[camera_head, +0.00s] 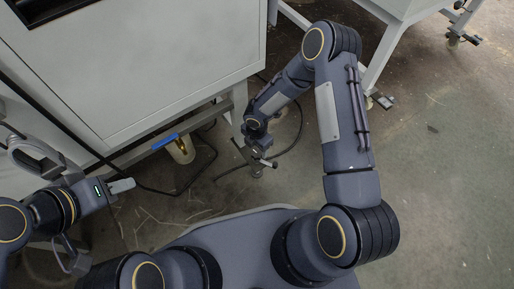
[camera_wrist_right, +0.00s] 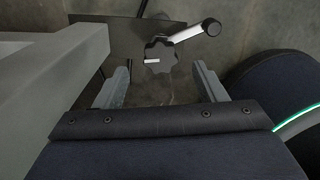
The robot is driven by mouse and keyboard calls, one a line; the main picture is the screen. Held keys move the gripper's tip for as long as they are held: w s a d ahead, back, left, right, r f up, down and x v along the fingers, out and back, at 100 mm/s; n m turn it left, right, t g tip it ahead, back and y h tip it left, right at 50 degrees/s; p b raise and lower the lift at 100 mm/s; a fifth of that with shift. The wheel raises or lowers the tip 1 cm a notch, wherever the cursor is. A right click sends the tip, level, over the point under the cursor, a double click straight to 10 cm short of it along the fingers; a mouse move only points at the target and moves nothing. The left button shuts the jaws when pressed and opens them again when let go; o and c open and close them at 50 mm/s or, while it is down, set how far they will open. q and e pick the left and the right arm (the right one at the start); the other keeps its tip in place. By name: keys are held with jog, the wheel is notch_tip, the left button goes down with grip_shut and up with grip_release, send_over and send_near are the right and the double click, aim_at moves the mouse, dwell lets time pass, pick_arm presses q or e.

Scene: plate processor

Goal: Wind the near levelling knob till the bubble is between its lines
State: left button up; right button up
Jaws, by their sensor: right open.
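In the right wrist view a black lobed knob (camera_wrist_right: 160,55) with a white mark on its face lies ahead of my right gripper (camera_wrist_right: 162,72). The gripper's two fingers are apart, one on each side of the knob's line, and I see no contact. A pale crank arm with a black end (camera_wrist_right: 190,33) reaches up and right from behind the knob. In the head view my right gripper (camera_head: 260,163) is low beside the cabinet's foot. My left gripper (camera_head: 120,186) is at the left, away from the knob; its jaw opening does not show clearly. No bubble or lines are visible.
A large grey cabinet (camera_head: 150,60) fills the upper left. Below it are a blue-handled valve (camera_head: 166,141) and a pale container (camera_head: 182,152). A dark cable (camera_head: 205,160) lies on the floor. A white-legged frame (camera_head: 385,50) stands at top right. Floor at right is clear.

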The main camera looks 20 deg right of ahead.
notch_tip(320, 180, up, 4)
jog(key=shift+f+p, duration=0.15)
jog(key=shift+p, duration=0.4)
jog(key=s+d+r+m+t, duration=0.15)
jog(key=d+r+m, duration=0.4)
jog(key=r, duration=0.55)
jog(key=s+d+r+m, duration=0.2)
jog(key=d+r+m, duration=0.3)
jog(key=r, duration=0.7)
jog(key=s+a+r+m+t+y, duration=0.1)
jog(key=s+r+m+t+y, duration=0.1)
jog(key=s+r+m, duration=0.55)
jog(key=s+a+r+m+t+y, duration=0.2)
jog(key=s+r+m, duration=0.3)
jog(key=s+m, duration=0.45)
notch_tip(320, 180, up, 34)
jog(key=s+n+p, duration=0.1)
jog(key=n+p, duration=0.1)
jog(key=p, duration=3.2)
jog(key=shift+s+d+r, duration=0.15)
jog(key=shift+s+d, duration=0.05)
jog(key=shift+d, duration=0.1)
